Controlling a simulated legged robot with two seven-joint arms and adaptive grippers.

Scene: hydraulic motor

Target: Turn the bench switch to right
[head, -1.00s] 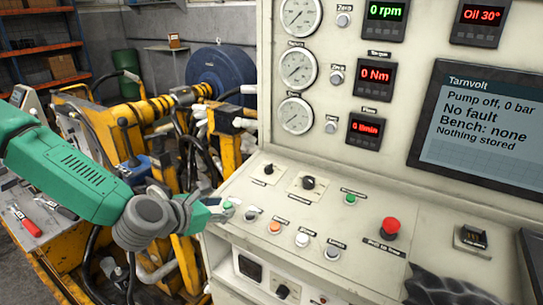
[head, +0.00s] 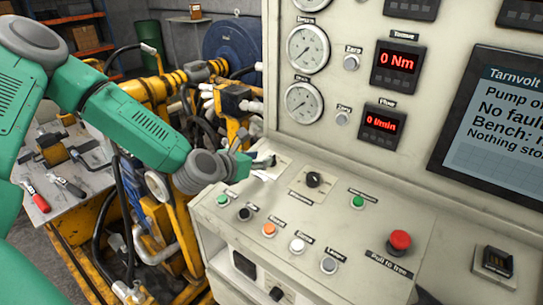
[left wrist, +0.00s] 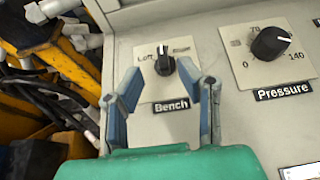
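The bench switch (left wrist: 165,62) is a small black knob with a pale pointer mark, on a cream plate above the "Bench" label (left wrist: 171,104). Its pointer looks roughly upright in the left wrist view. "Left" is readable on the left of the plate; the wording on the right is unclear. My left gripper (left wrist: 160,76) is open, its two blue-grey fingers on either side of the knob in that view. Contact cannot be told. In the head view, my left gripper (head: 262,167) is over the back left of the panel and partly hides the switch. My right gripper is not clearly seen.
The pressure knob (left wrist: 270,43) is right of the switch, also in the head view (head: 313,180). Several buttons and a red stop button (head: 399,241) sit on the panel. The screen (head: 500,130) reads "Pump o", "No fault", partly cut off. Yellow machinery (head: 150,95) stands left.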

